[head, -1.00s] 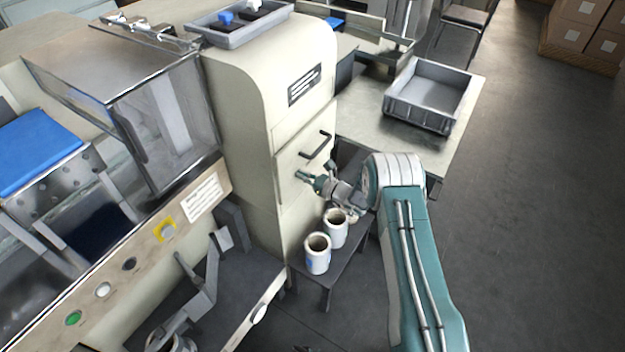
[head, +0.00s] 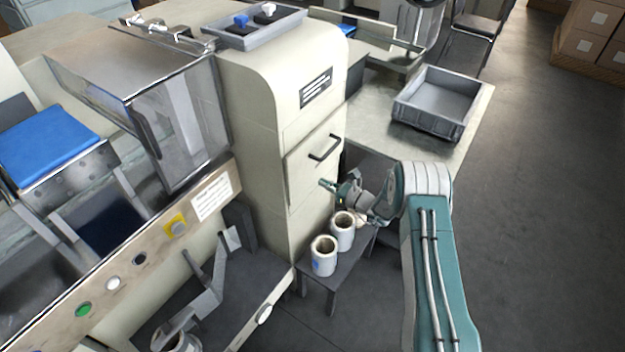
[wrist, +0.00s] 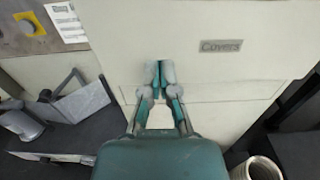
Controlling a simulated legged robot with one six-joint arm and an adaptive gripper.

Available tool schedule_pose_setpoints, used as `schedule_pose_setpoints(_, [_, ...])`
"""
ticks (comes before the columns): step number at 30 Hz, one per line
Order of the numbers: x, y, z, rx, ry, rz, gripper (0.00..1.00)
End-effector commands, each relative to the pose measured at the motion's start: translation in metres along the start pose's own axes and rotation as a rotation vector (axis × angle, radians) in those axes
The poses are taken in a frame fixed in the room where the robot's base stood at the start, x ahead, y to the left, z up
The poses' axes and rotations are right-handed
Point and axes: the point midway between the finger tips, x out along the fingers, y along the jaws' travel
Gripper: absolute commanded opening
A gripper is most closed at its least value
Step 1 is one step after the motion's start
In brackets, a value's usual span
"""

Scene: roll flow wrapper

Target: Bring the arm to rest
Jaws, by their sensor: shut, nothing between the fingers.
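My gripper (head: 326,184) is shut and empty in the head view, beside the cream machine cabinet and above the small dark table. In the wrist view my gripper (wrist: 160,72) has its fingertips together in front of the cabinet's cream face (wrist: 215,75). The frames do not show clearly whether the tips touch that face. My teal arm reaches in from the lower right of the head view, bent at the elbow.
Two white rolls (head: 323,256) stand on the small dark table (head: 335,272) below my gripper. A black handle (head: 324,148) sticks out from the cabinet door (head: 313,170). A grey tray (head: 432,103) lies on the side table (head: 375,125). Open floor (head: 545,200) lies to the right.

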Motion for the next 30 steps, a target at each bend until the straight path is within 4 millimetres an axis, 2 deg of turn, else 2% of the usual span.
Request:
schedule_pose_setpoints(3, [-0.029,-0.002,0.0,0.003,-0.001,-0.005,0.0])
schedule_pose_setpoints(10, [-0.07,-0.002,0.0,0.002,0.0,-0.004,0.0])
schedule_pose_setpoints(15, [-0.083,-0.001,0.0,0.0,0.0,-0.002,0.0])
schedule_pose_setpoints(23, [-0.084,0.0,0.003,-0.006,0.001,0.004,0.0])
schedule_pose_setpoints(26, [-0.081,0.004,0.022,-0.044,0.016,0.045,0.0])
schedule_pose_setpoints(30, [-0.077,0.023,0.07,-0.158,0.065,0.162,0.0])
